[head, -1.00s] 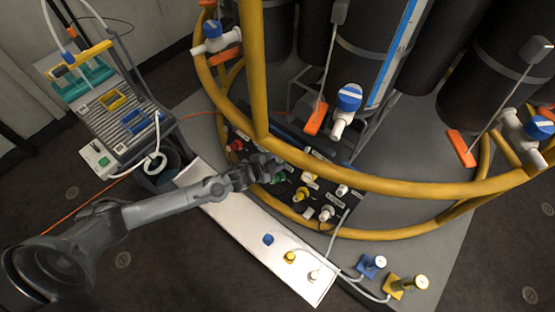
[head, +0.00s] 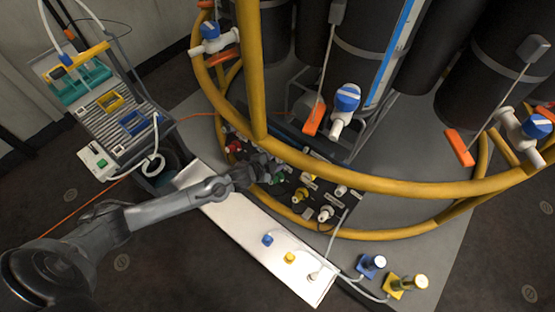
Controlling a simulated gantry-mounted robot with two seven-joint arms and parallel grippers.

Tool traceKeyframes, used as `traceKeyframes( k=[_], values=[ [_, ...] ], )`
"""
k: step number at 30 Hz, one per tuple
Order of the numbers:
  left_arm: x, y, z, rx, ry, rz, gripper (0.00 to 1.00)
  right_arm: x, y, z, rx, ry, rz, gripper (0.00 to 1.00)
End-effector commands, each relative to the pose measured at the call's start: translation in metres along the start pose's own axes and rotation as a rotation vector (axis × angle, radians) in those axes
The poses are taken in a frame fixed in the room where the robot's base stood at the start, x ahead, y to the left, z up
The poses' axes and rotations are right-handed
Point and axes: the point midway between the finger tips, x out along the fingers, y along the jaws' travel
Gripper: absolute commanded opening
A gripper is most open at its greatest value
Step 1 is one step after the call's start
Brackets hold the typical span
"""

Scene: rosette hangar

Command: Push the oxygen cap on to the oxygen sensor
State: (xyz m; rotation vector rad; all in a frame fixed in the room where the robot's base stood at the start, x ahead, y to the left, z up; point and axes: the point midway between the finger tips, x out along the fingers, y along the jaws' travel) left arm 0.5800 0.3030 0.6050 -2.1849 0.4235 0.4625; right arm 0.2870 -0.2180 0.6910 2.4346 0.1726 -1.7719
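A dark panel (head: 318,188) with several coloured fittings lies behind the yellow rail. It bears a red fitting (head: 234,146), a yellow one (head: 300,195) and white ones (head: 325,213). I cannot read the labels, so I cannot tell which is the oxygen sensor or its cap. A green piece (head: 279,179) shows right at the fingertips of my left gripper (head: 271,172). The gripper is over the panel's left part, and its fingers are too small and dark to tell whether they hold the green piece. My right gripper is not in view.
A white shelf (head: 235,222) in front bears a blue cap (head: 267,240), a yellow cap (head: 289,258) and a white one (head: 314,276). The thick yellow rail (head: 390,187) curves above the panel. A cart (head: 125,115) stands left.

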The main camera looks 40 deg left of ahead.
Motion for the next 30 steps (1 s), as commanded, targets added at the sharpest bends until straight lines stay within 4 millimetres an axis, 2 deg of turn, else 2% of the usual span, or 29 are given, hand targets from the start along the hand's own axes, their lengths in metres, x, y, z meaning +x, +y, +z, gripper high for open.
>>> traceKeyframes(
  k=[10,11,16,25,30],
  values=[
    [0.001,0.0,0.0,0.0,0.0,0.0,0.14,-0.001,0.0,-0.001,0.0,0.0,0.0,0.43],
    [0.001,0.0,0.0,0.0,0.0,0.0,0.45,-0.001,0.0,-0.001,0.0,0.0,0.0,0.43],
    [0.001,0.0,0.0,0.0,0.0,0.0,0.71,-0.001,0.0,-0.001,0.0,0.0,0.0,0.43],
    [0.0,0.0,0.0,0.0,0.0,0.0,0.71,-0.002,0.0,-0.001,0.0,0.0,0.0,0.43],
    [-0.011,-0.001,-0.001,0.001,-0.001,0.002,0.71,-0.008,0.0,-0.003,0.0,0.0,0.0,0.43]
  ],
)
